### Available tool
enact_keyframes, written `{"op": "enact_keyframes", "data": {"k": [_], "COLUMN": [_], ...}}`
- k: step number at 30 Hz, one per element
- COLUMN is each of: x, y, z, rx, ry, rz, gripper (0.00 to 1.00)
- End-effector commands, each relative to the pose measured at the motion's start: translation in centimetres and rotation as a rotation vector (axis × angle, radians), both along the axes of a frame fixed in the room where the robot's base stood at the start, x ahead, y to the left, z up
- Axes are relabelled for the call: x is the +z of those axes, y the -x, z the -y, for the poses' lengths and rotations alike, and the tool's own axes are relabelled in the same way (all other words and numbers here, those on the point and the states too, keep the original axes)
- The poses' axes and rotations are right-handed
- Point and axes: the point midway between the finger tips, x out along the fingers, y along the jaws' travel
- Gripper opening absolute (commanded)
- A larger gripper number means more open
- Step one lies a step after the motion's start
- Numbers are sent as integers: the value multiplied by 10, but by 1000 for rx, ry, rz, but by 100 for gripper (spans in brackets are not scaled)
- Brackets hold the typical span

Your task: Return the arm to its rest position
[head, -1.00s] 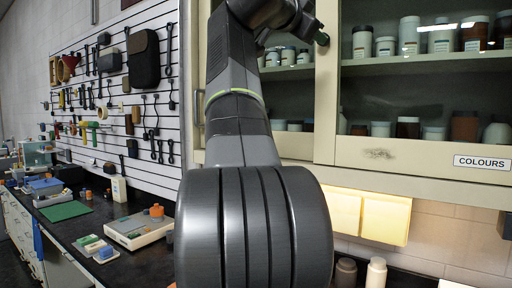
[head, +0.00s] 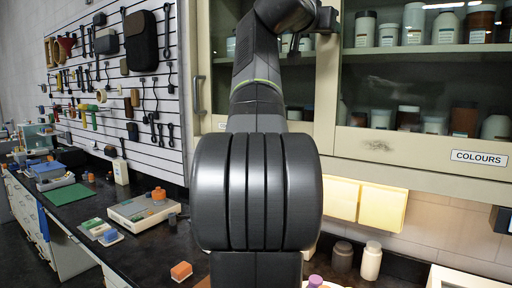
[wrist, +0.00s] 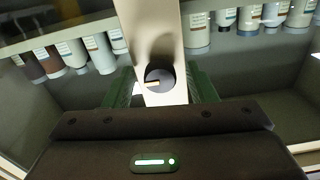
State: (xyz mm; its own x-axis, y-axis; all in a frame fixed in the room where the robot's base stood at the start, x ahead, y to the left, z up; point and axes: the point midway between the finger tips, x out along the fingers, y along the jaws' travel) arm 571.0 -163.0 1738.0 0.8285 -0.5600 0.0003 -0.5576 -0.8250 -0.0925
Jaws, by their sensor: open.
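My arm (head: 257,100) stands upright in the middle of the head view, its big rounded joint in front. Its upper end bends right at the top, in front of the cabinet. My gripper (wrist: 163,88) shows in the wrist view with its two green fingers apart and nothing held between them. A round dark knob (wrist: 160,77) on a pale cabinet frame appears between the fingers in that view; the distance to it cannot be told. The fingers are not clear in the head view.
A glass-fronted cabinet (head: 400,150) with several jars stands close behind the arm. A tool wall (head: 110,90) is at left.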

Motion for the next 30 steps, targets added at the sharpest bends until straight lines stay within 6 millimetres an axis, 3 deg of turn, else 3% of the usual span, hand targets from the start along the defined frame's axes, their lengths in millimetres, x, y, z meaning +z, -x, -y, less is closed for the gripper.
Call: {"op": "enact_keyframes", "data": {"k": [30], "x": [2], "y": [1], "z": [1], "rx": [0], "ry": [772], "rz": [-523], "gripper": [51]}}
